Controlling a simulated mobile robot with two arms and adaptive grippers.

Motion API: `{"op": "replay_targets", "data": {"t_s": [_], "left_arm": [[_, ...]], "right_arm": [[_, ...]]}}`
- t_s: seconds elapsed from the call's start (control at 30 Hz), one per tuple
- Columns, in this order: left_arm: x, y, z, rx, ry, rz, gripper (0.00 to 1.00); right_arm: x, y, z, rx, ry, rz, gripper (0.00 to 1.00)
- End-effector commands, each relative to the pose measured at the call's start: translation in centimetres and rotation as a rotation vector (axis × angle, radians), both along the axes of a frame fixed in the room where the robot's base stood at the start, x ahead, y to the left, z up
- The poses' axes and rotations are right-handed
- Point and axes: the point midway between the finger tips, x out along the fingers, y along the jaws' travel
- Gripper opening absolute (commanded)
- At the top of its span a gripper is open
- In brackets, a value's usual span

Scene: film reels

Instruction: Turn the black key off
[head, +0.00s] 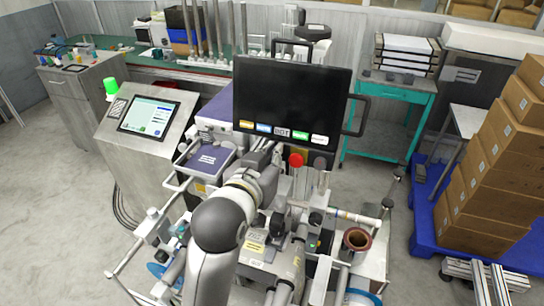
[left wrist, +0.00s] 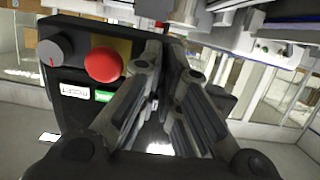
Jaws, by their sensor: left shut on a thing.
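My left arm reaches up to the control panel (head: 290,98) below and around the black screen. My left gripper (head: 270,147) is at the panel's lower edge, left of the red button (head: 296,159). In the left wrist view my left gripper (left wrist: 172,48) has its fingertips close together at the panel, shut on the black key. The key itself is almost wholly hidden by the fingers, so its turn angle cannot be told. The red button (left wrist: 103,65) and a grey knob with a red mark (left wrist: 53,52) sit beside the fingers, apart from them. My right gripper is not seen.
A console with a lit touchscreen (head: 149,116) and a green lamp (head: 111,87) stands to the left. Rollers and a brown reel core (head: 356,239) lie below the panel. A teal table (head: 385,88) and stacked cartons (head: 497,170) are to the right. Floor between is clear.

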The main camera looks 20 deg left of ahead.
Motion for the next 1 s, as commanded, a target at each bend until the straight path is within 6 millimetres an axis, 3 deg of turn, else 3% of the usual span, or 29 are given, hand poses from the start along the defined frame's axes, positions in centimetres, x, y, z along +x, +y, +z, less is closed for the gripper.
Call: {"op": "replay_targets", "data": {"t_s": [0.27,0.3,0.47,1.0], "left_arm": [[0.0,-0.01,0.0,-0.001,0.0,0.0,0.0],[0.0,-0.01,0.0,-0.001,0.0,0.0,0.09],[0.01,-0.02,0.0,0.0,0.0,0.0,0.27],[0.0,-0.02,0.0,0.001,0.0,0.0,0.27]], "right_arm": [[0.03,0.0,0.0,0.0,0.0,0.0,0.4],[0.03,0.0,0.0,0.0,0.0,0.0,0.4],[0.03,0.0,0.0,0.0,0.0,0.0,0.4],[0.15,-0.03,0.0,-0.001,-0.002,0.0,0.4]]}}
